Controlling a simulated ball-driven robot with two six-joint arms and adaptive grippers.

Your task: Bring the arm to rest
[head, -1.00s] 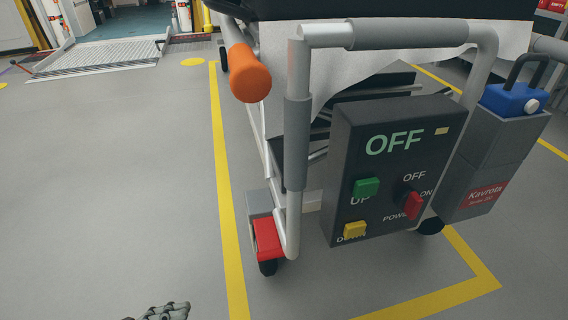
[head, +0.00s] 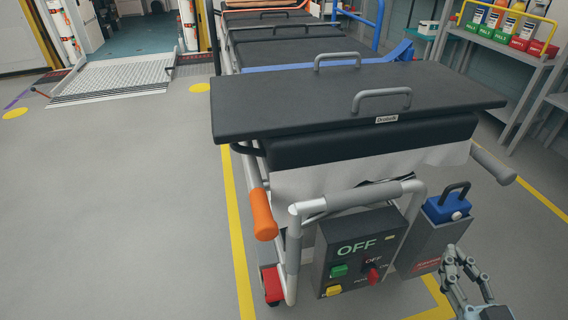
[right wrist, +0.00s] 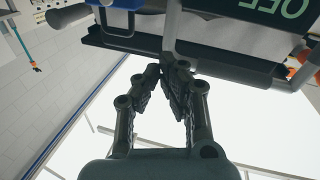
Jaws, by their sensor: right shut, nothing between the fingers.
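My right gripper (head: 462,262) is at the lower right of the head view, in front of the grey box (head: 425,238) with the blue battery pack (head: 447,205) on top. It is shut and empty. In the right wrist view its two fingers (right wrist: 166,78) come together at the tips, with nothing between them. Whether it touches the grey box cannot be told. My left gripper is not in the head view.
A wheeled stretcher with a black top (head: 330,98) fills the centre. Its control box (head: 352,255) reads OFF; an orange handle (head: 263,214) is at its left. The floor (head: 120,210) at left is clear. A shelf (head: 500,55) and a ramp (head: 118,78) stand behind.

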